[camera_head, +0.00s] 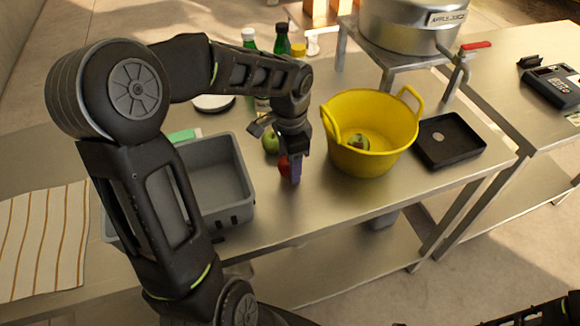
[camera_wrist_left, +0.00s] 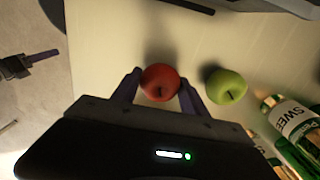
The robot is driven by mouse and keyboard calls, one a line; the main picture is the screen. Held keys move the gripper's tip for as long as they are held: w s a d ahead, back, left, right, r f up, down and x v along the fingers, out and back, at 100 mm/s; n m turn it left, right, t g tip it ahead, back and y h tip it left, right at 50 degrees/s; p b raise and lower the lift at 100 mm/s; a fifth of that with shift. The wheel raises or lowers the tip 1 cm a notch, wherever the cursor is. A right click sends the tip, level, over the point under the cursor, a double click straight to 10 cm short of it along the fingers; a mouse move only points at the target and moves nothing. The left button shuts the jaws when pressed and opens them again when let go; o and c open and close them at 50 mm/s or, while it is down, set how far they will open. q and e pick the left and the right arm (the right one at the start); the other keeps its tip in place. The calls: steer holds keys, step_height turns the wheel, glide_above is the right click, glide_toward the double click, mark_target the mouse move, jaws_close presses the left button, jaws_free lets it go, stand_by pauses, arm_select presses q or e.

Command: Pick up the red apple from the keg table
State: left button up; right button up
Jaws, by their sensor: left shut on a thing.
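The red apple (camera_head: 284,166) is at the front part of the steel table (camera_head: 300,224), mostly hidden behind my left gripper (camera_head: 292,172) in the head view. In the left wrist view the red apple (camera_wrist_left: 160,84) sits between the two fingers of my left gripper (camera_wrist_left: 160,80). The gripper is shut on it, one finger on each side. I cannot tell whether the apple still touches the tabletop. My right gripper does not show.
A green apple (camera_head: 270,142) is close beside the red one. A grey crate (camera_head: 246,205) stands left, a yellow tub (camera_head: 372,158) and black tray (camera_head: 470,157) right. Green bottles (camera_head: 282,42) and a steel keg (camera_head: 405,25) are behind. A striped cloth (camera_head: 45,240) lies far left.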

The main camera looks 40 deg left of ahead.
arm_select(q)
step_height(320, 180, up, 9)
steer(key=shift+f+b, duration=0.1)
steer(key=shift+b, duration=0.2)
stand_by(0.5)
